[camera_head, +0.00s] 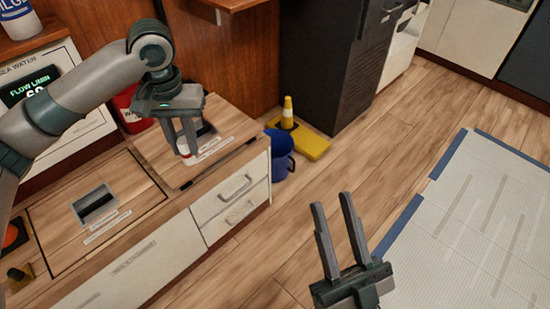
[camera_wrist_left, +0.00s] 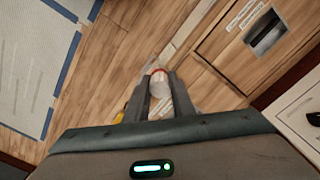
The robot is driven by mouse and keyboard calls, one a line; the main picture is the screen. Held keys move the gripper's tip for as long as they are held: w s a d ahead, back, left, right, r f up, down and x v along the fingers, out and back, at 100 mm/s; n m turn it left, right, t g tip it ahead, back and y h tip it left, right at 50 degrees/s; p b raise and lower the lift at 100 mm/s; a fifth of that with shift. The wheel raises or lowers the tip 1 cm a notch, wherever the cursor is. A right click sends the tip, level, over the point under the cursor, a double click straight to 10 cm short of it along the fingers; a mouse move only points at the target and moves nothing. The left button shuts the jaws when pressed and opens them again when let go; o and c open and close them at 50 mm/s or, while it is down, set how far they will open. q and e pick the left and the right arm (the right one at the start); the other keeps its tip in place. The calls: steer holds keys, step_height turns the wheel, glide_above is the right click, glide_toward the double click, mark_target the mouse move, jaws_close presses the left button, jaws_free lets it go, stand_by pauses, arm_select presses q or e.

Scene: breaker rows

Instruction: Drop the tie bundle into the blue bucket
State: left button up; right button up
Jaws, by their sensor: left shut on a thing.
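My left gripper (camera_head: 188,152) is shut on the tie bundle, a pale bundle with a red end. In the left wrist view the bundle (camera_wrist_left: 160,96) sits between the fingers; in the head view only a small part of it (camera_head: 183,147) shows. The gripper is over the right part of the wooden counter, left of the blue bucket. The blue bucket (camera_head: 281,157) stands on the floor just beyond the counter's right end, partly hidden by the counter. My right gripper (camera_head: 332,203) is open and empty, above the floor in the lower middle.
The counter (camera_head: 140,215) has a square opening (camera_head: 95,204) and white drawers (camera_head: 232,197). A yellow cone and base (camera_head: 312,143) are right of the bucket. A dark cabinet (camera_head: 320,65) stands behind. The wooden floor is clear between counter and pale mat (camera_head: 490,220).

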stand_by(0.4)
